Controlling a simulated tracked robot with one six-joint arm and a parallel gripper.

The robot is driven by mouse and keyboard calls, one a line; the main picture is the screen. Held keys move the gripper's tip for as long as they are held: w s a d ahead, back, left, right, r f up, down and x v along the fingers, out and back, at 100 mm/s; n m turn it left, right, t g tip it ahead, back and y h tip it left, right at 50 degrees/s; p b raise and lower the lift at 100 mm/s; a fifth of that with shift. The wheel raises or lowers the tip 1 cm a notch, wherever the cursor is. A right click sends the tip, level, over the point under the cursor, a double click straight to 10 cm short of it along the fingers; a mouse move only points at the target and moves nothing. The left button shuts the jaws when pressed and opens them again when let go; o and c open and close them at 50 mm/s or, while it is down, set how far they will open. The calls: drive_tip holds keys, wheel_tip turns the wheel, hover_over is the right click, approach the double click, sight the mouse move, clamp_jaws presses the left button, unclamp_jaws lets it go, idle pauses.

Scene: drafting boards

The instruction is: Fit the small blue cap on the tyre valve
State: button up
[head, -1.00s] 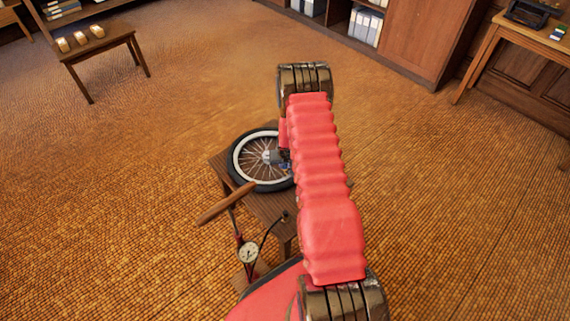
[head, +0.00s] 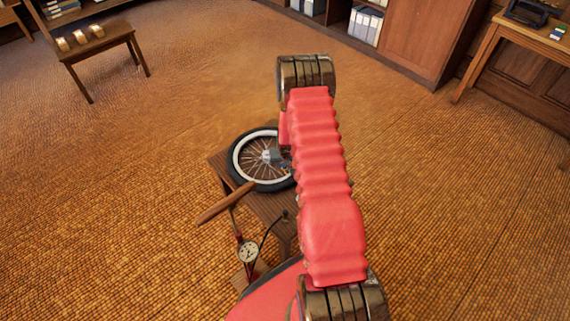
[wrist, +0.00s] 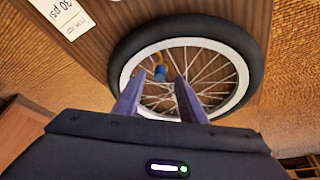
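The small blue cap (wrist: 160,73) shows in the wrist view between my fingertips, with a gap on each side. A brassy piece, apparently the tyre valve (wrist: 158,58), shows right against its far end. I cannot tell whether the cap is seated on it or only lined up with it. My gripper (wrist: 160,76) is open, its two fingers apart over the spokes of the wheel (wrist: 239,41). In the head view the wheel (head: 237,172) lies flat on a low wooden stand (head: 268,207), and my arm covers its right part.
A pump with a wooden handle (head: 226,203) and round gauge (head: 249,252) stands in front of the wheel. A card reading "30 psi" (wrist: 64,14) lies beside the wheel. A small table (head: 98,50) is far left, and a desk (head: 510,40) far right. The floor between is clear.

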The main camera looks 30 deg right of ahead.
drive_tip(key=v, duration=1.1)
drive_tip(key=shift+r, duration=0.2)
drive_tip(key=shift+s, duration=0.1)
drive_tip(key=s+a+g+y, duration=0.25)
drive_tip(key=s+a, duration=0.25)
drive_tip(key=s, duration=0.3)
drive_tip(key=s+a+r+n+t, duration=0.1)
drive_tip(key=s+a+r, duration=0.5)
drive_tip(key=r, duration=0.7)
drive_tip(key=s+a+r+n+t, duration=0.1)
drive_tip(key=s+a+r, duration=0.4)
drive_tip(key=r, duration=0.9)
drive_tip(key=s+a+r+n+t, duration=0.2)
drive_tip(key=s+a+r, duration=0.4)
drive_tip(key=a+r, duration=0.4)
wheel_tip(320, 180, up, 3)
drive_tip(key=shift+s+a+r+n, duration=0.15)
drive_tip(key=shift+s+a+n, duration=0.25)
drive_tip(key=shift+n, duration=0.3)
drive_tip(key=shift+h, duration=0.25)
